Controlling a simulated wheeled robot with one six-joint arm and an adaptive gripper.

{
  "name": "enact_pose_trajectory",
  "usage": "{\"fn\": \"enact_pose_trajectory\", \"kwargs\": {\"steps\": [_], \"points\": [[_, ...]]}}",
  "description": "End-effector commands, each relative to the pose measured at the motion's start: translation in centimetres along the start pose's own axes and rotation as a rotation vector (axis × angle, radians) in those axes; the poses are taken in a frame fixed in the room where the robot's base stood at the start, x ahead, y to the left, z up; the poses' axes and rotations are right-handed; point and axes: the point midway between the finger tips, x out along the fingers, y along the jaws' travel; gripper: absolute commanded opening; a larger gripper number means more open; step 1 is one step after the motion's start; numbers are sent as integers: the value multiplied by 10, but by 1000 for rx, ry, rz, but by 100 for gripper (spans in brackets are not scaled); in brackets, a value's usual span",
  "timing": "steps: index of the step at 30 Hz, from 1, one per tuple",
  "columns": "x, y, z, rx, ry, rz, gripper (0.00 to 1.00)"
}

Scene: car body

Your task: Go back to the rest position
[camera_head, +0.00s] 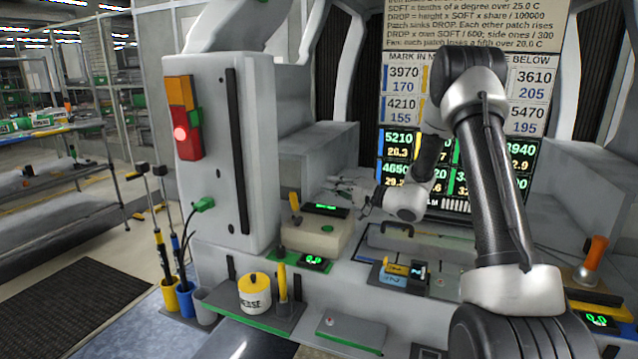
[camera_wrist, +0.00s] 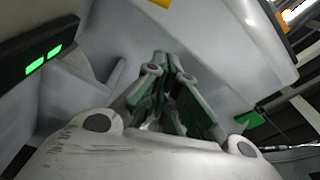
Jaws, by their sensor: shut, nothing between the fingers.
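My gripper (camera_head: 335,188) is in the middle of the head view, at the end of my arm, which reaches in from the right. It points left, above and beside a beige box-shaped device (camera_head: 312,232) with a dark display. In the wrist view my gripper (camera_wrist: 170,65) has its dark green-grey fingers together with nothing held between them. The fingers point toward a pale grey surface, and the gap to it is hard to judge.
A tall grey cabinet (camera_head: 215,150) with a red lamp stands left of my gripper. Below are a yellow-and-white pot (camera_head: 255,293), a yellow-blue block (camera_head: 394,272) and an orange-handled tool (camera_head: 592,262). A lettered board (camera_head: 460,22) stands behind. Open floor lies at left.

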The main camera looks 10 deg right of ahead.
Motion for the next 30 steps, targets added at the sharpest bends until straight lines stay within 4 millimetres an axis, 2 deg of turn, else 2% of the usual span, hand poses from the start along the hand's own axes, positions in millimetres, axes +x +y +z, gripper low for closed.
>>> {"fn": "enact_pose_trajectory", "kwargs": {"steps": [3,13,17,20,22,24,26,30], "points": [[-6,0,0,0,0,1,0],[-7,0,0,5,0,0,0],[-7,3,1,101,-1,11,0],[-18,19,29,264,-93,84,0],[-34,33,61,381,-182,162,0],[-56,38,94,478,-280,255,0],[-79,32,119,538,-366,345,0],[-140,5,170,589,-558,592,0]]}}
